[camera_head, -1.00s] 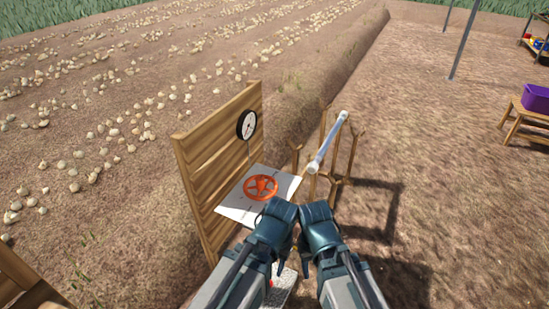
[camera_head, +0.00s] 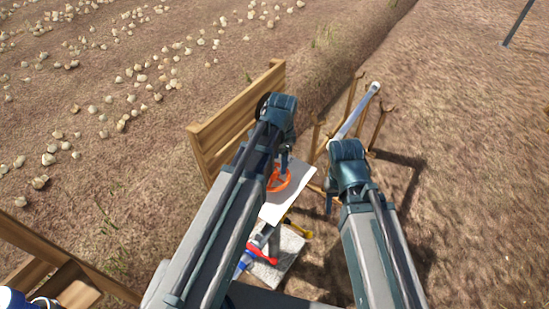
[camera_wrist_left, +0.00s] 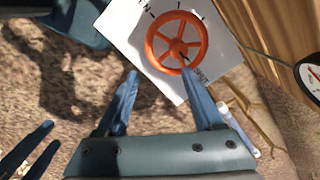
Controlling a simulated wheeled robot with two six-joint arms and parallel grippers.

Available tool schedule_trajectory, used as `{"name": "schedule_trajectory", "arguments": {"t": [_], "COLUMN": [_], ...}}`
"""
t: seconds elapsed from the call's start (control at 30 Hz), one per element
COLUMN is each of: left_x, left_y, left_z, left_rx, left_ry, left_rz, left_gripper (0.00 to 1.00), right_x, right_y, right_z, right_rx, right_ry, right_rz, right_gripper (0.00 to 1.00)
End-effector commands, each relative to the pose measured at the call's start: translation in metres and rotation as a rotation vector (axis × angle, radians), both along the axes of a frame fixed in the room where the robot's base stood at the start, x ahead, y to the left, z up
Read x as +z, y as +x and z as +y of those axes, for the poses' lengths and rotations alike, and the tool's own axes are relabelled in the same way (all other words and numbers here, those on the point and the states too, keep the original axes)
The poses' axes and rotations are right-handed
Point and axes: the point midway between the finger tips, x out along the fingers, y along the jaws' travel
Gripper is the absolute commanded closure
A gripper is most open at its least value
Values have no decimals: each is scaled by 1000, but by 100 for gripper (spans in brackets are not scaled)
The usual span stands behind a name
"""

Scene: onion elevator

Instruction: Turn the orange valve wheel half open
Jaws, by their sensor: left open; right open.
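The orange valve wheel (camera_head: 272,186) lies on a tilted white panel (camera_head: 297,178) beside a wooden board; my left gripper partly covers it in the head view. In the left wrist view the spoked wheel (camera_wrist_left: 178,47) shows almost whole, with markings around it. My left gripper (camera_head: 283,168) points down over the wheel. Its two fingers (camera_wrist_left: 160,71) are spread and empty; one tip overlaps the wheel's rim in the picture, and I cannot tell if they touch. My right gripper (camera_head: 330,205) hangs to the right of the panel, open and empty.
The wooden board (camera_head: 225,128) stands behind the panel, with a dial gauge (camera_wrist_left: 311,76) on it. A wooden stand holding a clear tube (camera_head: 356,110) is close to my right arm. Red (camera_head: 262,252) and yellow (camera_head: 298,228) handled objects lie on a grey slab (camera_head: 285,262) below.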

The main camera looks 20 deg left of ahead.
Motion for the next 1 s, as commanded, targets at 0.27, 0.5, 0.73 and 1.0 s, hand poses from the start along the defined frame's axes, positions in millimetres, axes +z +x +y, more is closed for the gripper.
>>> {"name": "schedule_trajectory", "arguments": {"t": [0.27,0.5,0.73,1.0], "left_x": [31,26,11,-24], "left_y": [24,24,24,24], "left_z": [25,25,25,25], "left_rx": [-147,-153,-153,-152], "left_ry": [-19,-19,-19,-19], "left_rz": [-8,-8,-8,-8], "left_gripper": [31,31,31,31], "right_x": [31,26,11,-24], "right_y": [0,0,0,0], "right_z": [0,0,0,0], "right_rx": [0,0,1,1], "right_ry": [0,0,0,0], "right_rz": [0,0,0,0], "right_gripper": [50,50,50,50]}}
